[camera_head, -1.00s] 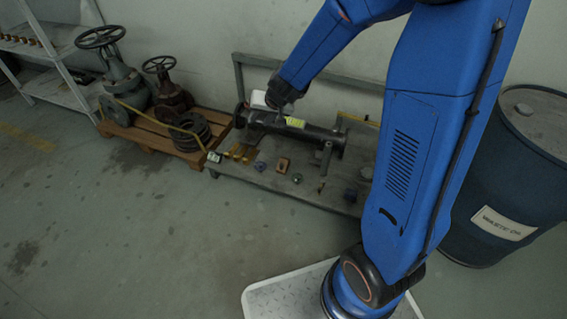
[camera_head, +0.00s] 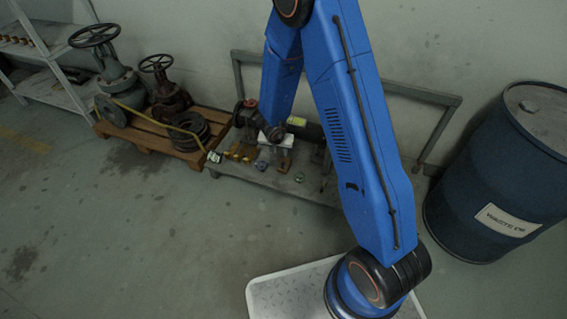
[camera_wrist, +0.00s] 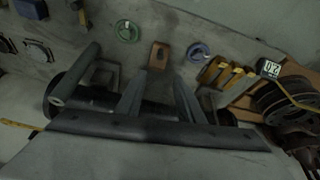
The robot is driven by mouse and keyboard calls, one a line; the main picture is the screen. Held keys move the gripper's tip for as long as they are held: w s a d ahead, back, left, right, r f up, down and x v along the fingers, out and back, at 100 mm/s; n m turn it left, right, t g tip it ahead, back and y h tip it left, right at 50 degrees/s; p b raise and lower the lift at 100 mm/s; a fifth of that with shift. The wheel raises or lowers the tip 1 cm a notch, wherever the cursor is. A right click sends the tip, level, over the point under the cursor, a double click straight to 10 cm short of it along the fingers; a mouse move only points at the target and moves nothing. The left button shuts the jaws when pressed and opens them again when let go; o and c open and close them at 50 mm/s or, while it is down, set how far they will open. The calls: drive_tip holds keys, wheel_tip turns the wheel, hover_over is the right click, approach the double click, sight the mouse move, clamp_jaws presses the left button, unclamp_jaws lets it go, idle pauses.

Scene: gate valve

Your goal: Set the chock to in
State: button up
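A small orange-brown block (camera_wrist: 158,56) with a dark mark on its face lies on the grey low cart, and I take it to be the chock. In the head view this block (camera_head: 285,165) is partly hidden by my gripper (camera_head: 276,156). In the wrist view my gripper (camera_wrist: 161,76) has its two fingers apart with nothing between them. The fingertips point at the block, one to each side of its near end; I cannot tell whether they touch. A dark pipe body (camera_head: 312,131) lies on the cart behind my gripper, partly hidden by my arm.
Several yellow pieces (camera_wrist: 225,72), a blue ring (camera_wrist: 199,53) and a green ring (camera_wrist: 127,31) lie near the block. A pallet (camera_head: 150,136) with valves stands left. A blue drum (camera_head: 490,185) stands right. The floor in front is clear.

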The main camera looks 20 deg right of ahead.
sight(283, 163)
drive_tip(key=x, duration=1.7)
drive_tip(key=shift+f, duration=0.1)
drive_tip(key=shift+w, duration=0.1)
clamp_jaws()
